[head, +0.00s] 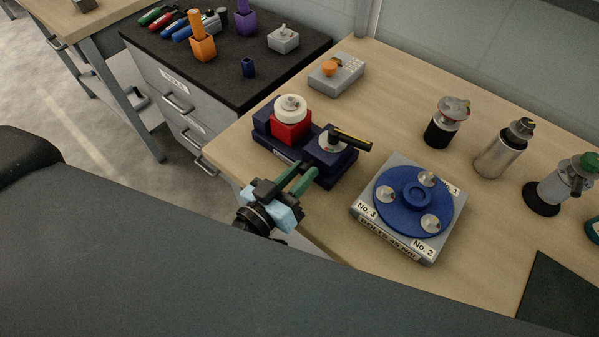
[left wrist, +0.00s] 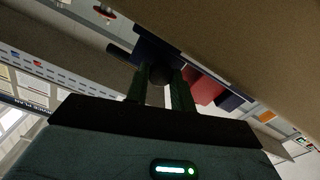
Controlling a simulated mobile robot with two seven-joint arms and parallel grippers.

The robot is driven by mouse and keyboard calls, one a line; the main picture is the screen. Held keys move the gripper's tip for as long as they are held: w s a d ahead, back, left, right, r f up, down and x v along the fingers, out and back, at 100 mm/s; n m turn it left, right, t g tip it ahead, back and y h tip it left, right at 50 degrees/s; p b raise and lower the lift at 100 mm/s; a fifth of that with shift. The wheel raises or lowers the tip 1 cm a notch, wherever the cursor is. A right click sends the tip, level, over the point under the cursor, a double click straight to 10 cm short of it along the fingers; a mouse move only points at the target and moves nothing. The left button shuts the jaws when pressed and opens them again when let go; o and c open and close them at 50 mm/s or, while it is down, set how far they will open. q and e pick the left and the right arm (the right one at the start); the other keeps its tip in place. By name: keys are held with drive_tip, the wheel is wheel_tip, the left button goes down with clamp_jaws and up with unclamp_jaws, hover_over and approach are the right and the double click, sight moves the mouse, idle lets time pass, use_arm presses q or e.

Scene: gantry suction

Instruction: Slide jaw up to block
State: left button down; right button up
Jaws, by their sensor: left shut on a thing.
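A dark blue vise (head: 268,140) stands near the table's left edge. A red block (head: 291,125) sits on it, with a white round piece (head: 291,107) on top. The sliding jaw (head: 333,151), dark blue with a black lever, is right of the block, with what looks like a narrow gap between them. My left gripper (head: 300,178) reaches in from the front edge, its green fingers shut on the jaw's near side. In the left wrist view the fingers (left wrist: 158,92) flank a dark round knob (left wrist: 160,74); the red block (left wrist: 204,88) is beside them. The exact contact is partly hidden.
A grey plate with a blue disc (head: 405,218) lies close right of the vise. A grey box with an orange knob (head: 337,71) is behind it. Several bottle-like tools, including a metal cylinder (head: 498,150), stand at the right. A black-topped cabinet (head: 240,75) is at back left.

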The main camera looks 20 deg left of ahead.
use_arm(q)
drive_tip(key=shift+w+a, duration=0.25)
drive_tip(key=shift+a, duration=0.4)
drive_tip(key=shift+w+a, duration=0.2)
drive_tip(key=shift+a, duration=0.45)
drive_tip(key=shift+w+a, duration=0.25)
drive_tip(key=shift+a, duration=0.4)
drive_tip(key=c, duration=1.2)
unclamp_jaws()
